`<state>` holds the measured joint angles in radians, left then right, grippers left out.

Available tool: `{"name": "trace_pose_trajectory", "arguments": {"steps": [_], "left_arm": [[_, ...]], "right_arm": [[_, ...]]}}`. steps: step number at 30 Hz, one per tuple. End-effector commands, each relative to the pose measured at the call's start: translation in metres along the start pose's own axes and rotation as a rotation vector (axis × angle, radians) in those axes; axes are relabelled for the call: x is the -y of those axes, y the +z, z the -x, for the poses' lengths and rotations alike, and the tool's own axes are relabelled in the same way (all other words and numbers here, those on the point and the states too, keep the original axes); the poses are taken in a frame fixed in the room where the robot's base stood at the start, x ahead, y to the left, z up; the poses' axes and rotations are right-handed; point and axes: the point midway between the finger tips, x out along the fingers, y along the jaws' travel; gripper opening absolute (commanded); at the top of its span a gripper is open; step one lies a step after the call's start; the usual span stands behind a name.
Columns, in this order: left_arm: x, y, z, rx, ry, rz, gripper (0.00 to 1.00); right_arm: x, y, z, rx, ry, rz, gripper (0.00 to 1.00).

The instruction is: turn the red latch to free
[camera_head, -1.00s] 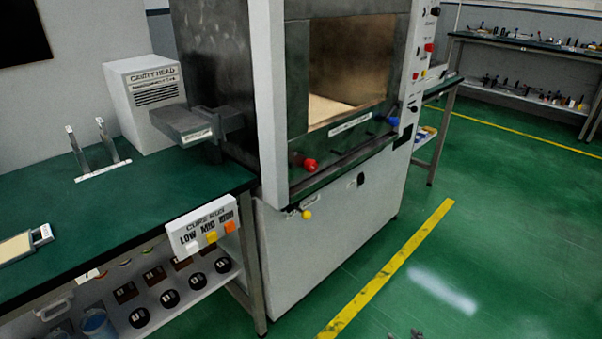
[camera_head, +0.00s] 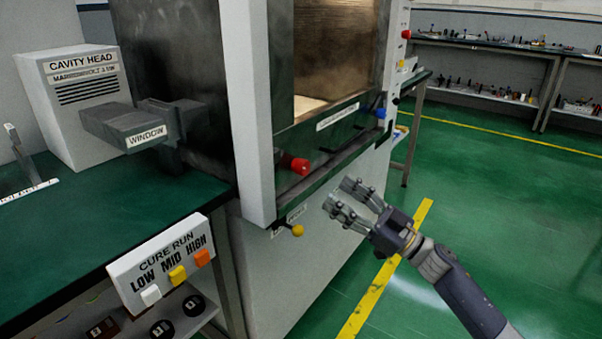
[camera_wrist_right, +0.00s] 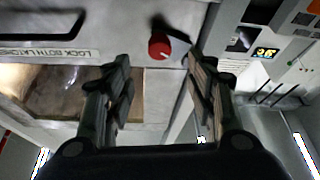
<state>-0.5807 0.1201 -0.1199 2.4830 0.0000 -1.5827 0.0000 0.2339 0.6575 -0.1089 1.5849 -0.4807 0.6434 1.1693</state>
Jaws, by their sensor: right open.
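The red latch (camera_head: 299,166) is a round red knob on the front ledge of the big machine, at the lower left of its opening. In the right wrist view the red knob (camera_wrist_right: 160,45) shows ahead, between and beyond the two fingers, with a dark lever beside it. My right gripper (camera_head: 345,200) is open and empty, to the right of and a little below the red latch in the head view, apart from it. It also shows in the wrist view (camera_wrist_right: 158,80). My left gripper is not in view.
A blue knob (camera_head: 381,113) sits at the ledge's right end. A yellow knob (camera_head: 297,230) sticks out low on the front. A CURE RUN button box (camera_head: 160,262) hangs on the green bench at left. Green floor is clear at right.

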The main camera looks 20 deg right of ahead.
Motion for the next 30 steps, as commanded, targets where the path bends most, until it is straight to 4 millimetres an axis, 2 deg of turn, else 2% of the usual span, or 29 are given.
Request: {"name": "trace_pose_trajectory", "arguments": {"steps": [12,18,22,30], "left_arm": [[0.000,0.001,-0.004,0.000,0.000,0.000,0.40],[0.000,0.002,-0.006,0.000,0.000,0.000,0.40],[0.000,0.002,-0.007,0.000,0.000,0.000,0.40],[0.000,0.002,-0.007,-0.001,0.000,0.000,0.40]], "right_arm": [[-0.001,0.000,-0.068,-0.003,0.003,0.001,0.51],[-0.001,0.001,-0.092,-0.001,0.005,-0.001,0.51],[-0.001,0.001,-0.100,0.001,0.004,0.000,0.51],[-0.001,0.001,-0.102,0.002,0.004,-0.001,0.51]]}}
